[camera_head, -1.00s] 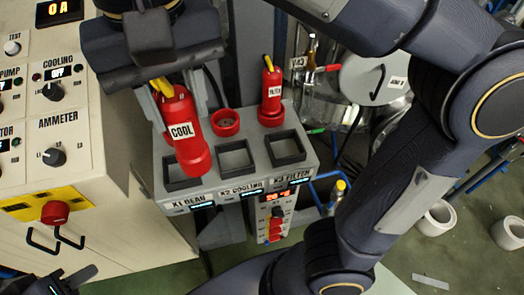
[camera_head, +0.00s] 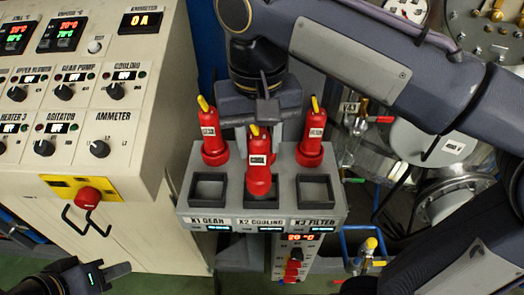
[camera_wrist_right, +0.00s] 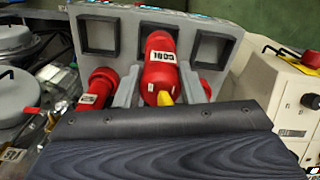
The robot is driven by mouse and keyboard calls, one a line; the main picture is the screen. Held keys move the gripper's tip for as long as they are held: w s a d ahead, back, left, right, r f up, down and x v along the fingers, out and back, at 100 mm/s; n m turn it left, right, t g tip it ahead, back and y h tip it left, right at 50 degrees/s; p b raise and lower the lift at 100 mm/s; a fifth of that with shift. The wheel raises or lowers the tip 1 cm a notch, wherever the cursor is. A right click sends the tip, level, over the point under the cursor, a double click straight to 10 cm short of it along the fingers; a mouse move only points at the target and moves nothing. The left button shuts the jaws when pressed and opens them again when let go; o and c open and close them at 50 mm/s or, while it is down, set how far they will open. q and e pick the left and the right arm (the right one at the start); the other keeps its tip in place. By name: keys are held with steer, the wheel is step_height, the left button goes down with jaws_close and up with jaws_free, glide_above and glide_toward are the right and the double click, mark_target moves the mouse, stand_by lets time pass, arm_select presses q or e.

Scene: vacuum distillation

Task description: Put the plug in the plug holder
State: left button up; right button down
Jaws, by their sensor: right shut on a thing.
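The red COOL plug (camera_head: 260,165) is upright in my right gripper (camera_head: 262,136), its lower end in front of the X2 COOLING square socket (camera_head: 236,190). In the right wrist view the gripper's two grey fingers (camera_wrist_right: 158,88) are shut around the COOL plug (camera_wrist_right: 159,62). The plug overlaps the middle square opening; I cannot tell whether it touches it. The round red holder in the middle of the back row is hidden. A red plug (camera_head: 213,145) stands at back left and a FILTER plug (camera_head: 313,140) at back right. My left gripper (camera_head: 118,271) is low at the left, apart from the plugs.
The X1 GEAR socket (camera_head: 207,189) and X3 FILTER socket (camera_head: 315,190) are empty. A control cabinet (camera_head: 150,215) with knobs and a red button (camera_head: 88,198) stands left. Metal vessels, pipes and a yellow-handled valve (camera_head: 371,244) crowd the right. My right arm spans the upper right.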

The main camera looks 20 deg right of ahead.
steer(key=shift+w+d+f, duration=0.15)
steer(key=shift+d+f, duration=0.05)
steer(key=f, duration=0.3)
steer(key=shift+w+d+f, duration=0.15)
steer(key=shift+w+d, duration=0.05)
steer(key=shift+w, duration=0.05)
steer(key=shift+f, duration=0.45)
steer(key=c, duration=0.9)
jaws_free()
step_height(320, 180, up, 12)
steer(key=shift+r+p, duration=0.15)
steer(key=shift+p, duration=0.35)
